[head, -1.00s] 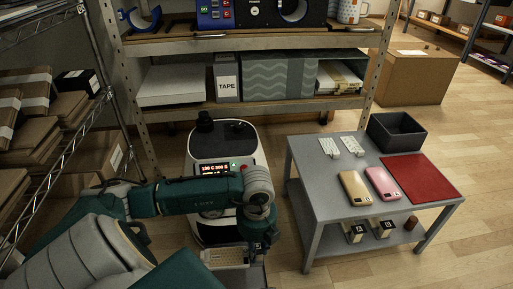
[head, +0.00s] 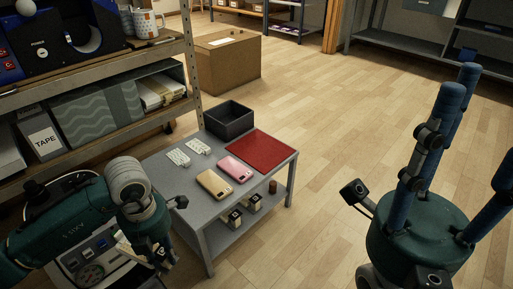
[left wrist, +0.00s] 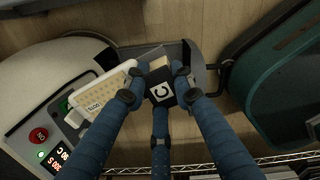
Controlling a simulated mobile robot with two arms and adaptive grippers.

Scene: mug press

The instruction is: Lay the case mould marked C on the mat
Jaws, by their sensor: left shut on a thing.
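The mould marked C (left wrist: 161,93), with a black face and white letter, is between the fingers of my left gripper (left wrist: 160,80) in the left wrist view. The gripper is shut on it. In the head view my left gripper (head: 150,248) is at the lower left, between the press machine (head: 92,262) and the table, and the mould is mostly hidden there. The red mat (head: 262,150) lies flat and bare on the grey table's right rear part. My right gripper (head: 458,130) is at the right, fingers up and spread, empty.
The grey table (head: 203,215) also bears a gold phone case (head: 213,184), a pink one (head: 237,168), pale pieces (head: 188,152) and a black bin (head: 229,119). Black-labelled blocks (head: 236,218) sit on its lower shelf. Shelving stands left. A pale numbered plate (left wrist: 102,92) lies beside the gripper.

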